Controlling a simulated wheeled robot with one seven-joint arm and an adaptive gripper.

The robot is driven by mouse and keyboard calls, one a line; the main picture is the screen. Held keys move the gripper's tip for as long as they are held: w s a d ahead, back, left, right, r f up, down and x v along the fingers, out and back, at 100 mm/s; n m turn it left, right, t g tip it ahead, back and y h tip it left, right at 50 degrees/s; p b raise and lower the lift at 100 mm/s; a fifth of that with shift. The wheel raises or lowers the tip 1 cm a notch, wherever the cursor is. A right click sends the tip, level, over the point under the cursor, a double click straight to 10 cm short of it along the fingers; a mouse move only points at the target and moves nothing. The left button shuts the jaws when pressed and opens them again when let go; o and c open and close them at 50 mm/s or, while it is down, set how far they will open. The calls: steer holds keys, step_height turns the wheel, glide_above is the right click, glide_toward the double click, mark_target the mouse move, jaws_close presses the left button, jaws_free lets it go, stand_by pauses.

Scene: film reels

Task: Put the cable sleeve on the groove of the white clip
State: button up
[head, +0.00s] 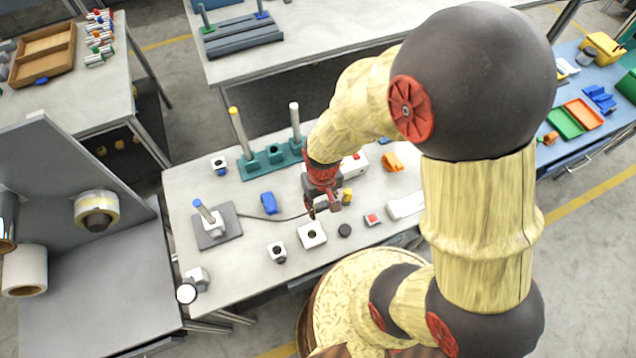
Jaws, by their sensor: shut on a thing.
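My gripper (322,207) is low over the middle of the light work table (185,262). It is shut on the end of a thin dark cable (262,218), where the cable sleeve would be; the sleeve itself is too small and covered to make out. The cable runs left to a grey plate (229,236) with a blue-topped post. Just below my gripper lies a white square block with a dark round opening (312,234). I cannot tell which white piece is the grooved clip.
A green rack (262,166) with posts stands behind my gripper. A blue piece (269,203) lies left, an orange piece (393,161) right. A black disc (344,230), a red-topped block (372,220) and a white bar (404,207) lie near the front. My arm hides the table's right part.

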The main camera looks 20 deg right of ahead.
steer(key=w+f, duration=0.3)
steer(key=w, duration=0.1)
steer(key=w+d+f+b, duration=0.1)
steer(key=w+f, duration=0.2)
steer(key=w, duration=0.1)
steer(key=w+d+f+b, duration=0.1)
steer(key=w+f, duration=0.2)
steer(key=w, duration=0.1)
steer(key=shift+w, duration=0.3)
steer(key=shift+w+f, duration=0.45)
steer(key=shift+f, duration=1.5)
steer(key=shift+b, duration=0.3)
steer(key=shift+f, duration=0.15)
steer(key=o, duration=1.1)
steer(key=shift+o, duration=0.2)
